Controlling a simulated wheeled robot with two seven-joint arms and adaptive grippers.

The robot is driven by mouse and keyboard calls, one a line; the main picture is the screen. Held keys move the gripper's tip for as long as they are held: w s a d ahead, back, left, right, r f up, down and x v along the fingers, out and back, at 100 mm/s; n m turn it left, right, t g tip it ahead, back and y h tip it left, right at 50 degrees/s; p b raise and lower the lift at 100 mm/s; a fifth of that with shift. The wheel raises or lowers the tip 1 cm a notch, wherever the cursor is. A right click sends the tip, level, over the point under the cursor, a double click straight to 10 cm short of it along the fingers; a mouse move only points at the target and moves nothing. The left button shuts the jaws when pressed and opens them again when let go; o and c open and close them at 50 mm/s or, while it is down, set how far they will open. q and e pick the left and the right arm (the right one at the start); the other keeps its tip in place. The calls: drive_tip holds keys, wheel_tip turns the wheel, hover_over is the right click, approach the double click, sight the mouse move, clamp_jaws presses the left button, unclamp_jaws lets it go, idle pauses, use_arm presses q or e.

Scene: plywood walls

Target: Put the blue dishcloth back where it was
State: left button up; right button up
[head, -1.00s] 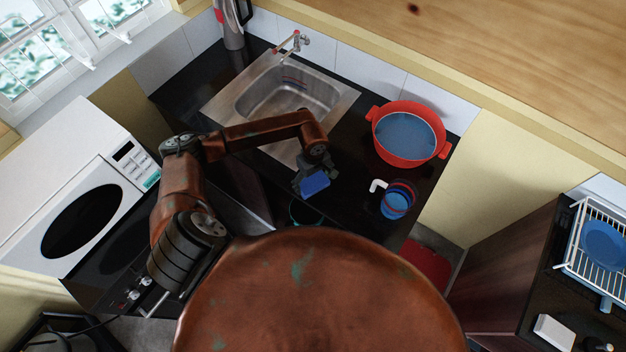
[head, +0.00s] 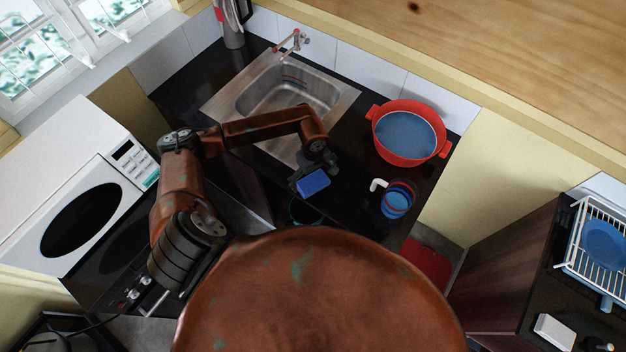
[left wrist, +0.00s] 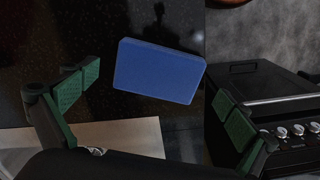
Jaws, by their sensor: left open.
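The blue dishcloth (head: 313,182) looks like a flat, block-shaped piece at the front edge of the black counter, below the sink. It also shows in the left wrist view (left wrist: 158,72), tilted a little, with its right end at the counter's edge. My left gripper (head: 314,172) is over the dishcloth with its fingers spread. In the left wrist view, its green-padded fingers stand on either side of the dishcloth, with gaps to both. I cannot tell how far above it they are. My right gripper is not in view.
A red pot (head: 378,150) stands right of the sink (head: 240,104). A blue and red striped mug (head: 397,203) stands right of my gripper. A white microwave (head: 118,190) is at the left. A dish rack (head: 575,262) with a blue plate is at far right.

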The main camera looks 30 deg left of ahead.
sight(313, 182)
use_arm(q)
wheel_tip(313, 182, up, 11)
drive_tip(key=b, duration=0.2)
drive_tip(key=shift+f, duration=0.2)
